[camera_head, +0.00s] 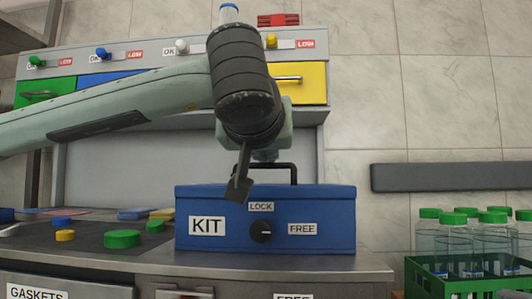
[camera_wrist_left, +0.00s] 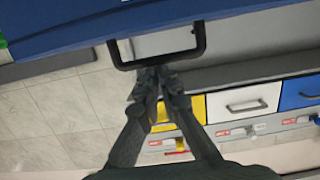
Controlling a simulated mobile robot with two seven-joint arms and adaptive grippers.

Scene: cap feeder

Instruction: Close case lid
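The blue case (camera_head: 195,245) marked KIT stands on the counter, its lid looking down on the body. Its black dial (camera_head: 262,231) sits between a LOCK label above and a FREE label at right; its pale mark seems to face FREE. A black handle (camera_head: 295,172) stands on top. My left gripper (camera_head: 236,190) hangs before the case's top front edge, left of the handle. In the left wrist view its fingertips (camera_wrist_left: 160,72) are together with nothing visible between them, close to the handle (camera_wrist_left: 198,40); contact is unclear. My right gripper is not in view.
A panel with green, blue and yellow drawers (camera_head: 312,82) and coloured knobs stands behind the case. Coloured caps (camera_head: 122,239) lie on a dark mat at left. A green crate (camera_head: 425,283) of bottles stands at right. A grey rail (camera_head: 450,177) runs along the wall.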

